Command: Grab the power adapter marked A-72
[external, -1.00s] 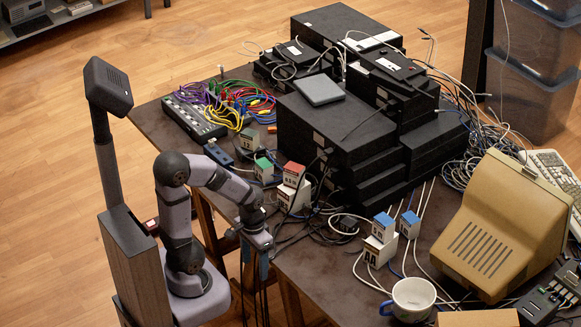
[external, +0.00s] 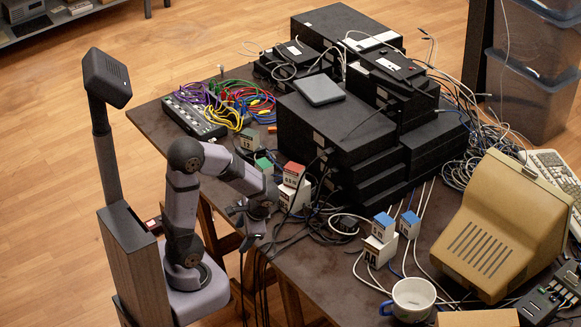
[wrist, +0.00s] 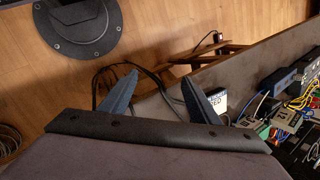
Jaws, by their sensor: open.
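Several white box-shaped adapters with coloured tops stand on the dark table in the external view. One with a green top (external: 264,166) and one with a red top (external: 293,174) are near the left edge. The red-topped one sits on another white box (external: 291,197). Two blue-topped boxes (external: 383,228) (external: 409,224) and a white box marked AA (external: 373,252) stand farther right. I cannot read A-72 on any. My gripper (external: 250,232) is open and empty at the table's left edge. In the wrist view a white labelled box (wrist: 217,101) shows beside one finger of my gripper (wrist: 160,74).
A stack of black boxes (external: 335,135) fills the middle of the table. Loose cables lie around the adapters. A white mug (external: 411,298) and a beige monitor (external: 490,235) stand at the right. A power strip (external: 192,118) lies at the back left.

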